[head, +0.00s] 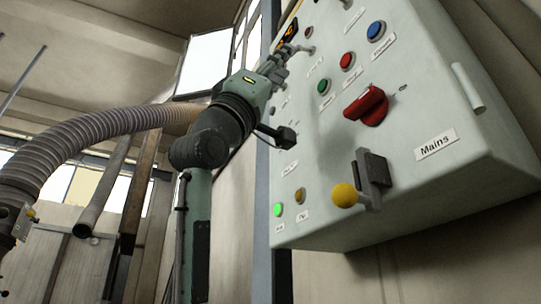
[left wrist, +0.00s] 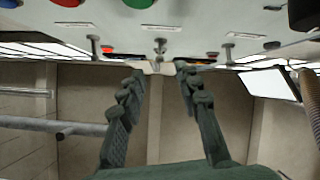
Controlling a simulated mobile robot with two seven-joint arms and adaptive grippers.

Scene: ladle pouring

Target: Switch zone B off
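The grey control panel (head: 430,80) fills the right of the head view. My left gripper (head: 285,57) is at its upper left, close to the small toggle switches. One metal toggle (head: 306,50) shows just right of the fingers. In the left wrist view three toggles stand in a row: a left one (left wrist: 94,43), a middle one (left wrist: 160,46) and a right one (left wrist: 229,49). My left gripper (left wrist: 160,70) is open, its fingers spread on either side of the middle toggle's line. I cannot tell whether they touch it. The toggle labels are too blurred to read.
The panel also bears blue (head: 376,30), red (head: 347,61) and green (head: 323,87) buttons, a red rotary handle (head: 366,105), and a yellow-knobbed lever (head: 345,195) near the Mains label (head: 436,145). A green lamp (head: 278,210) glows. A ribbed hose (head: 90,137) is at left.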

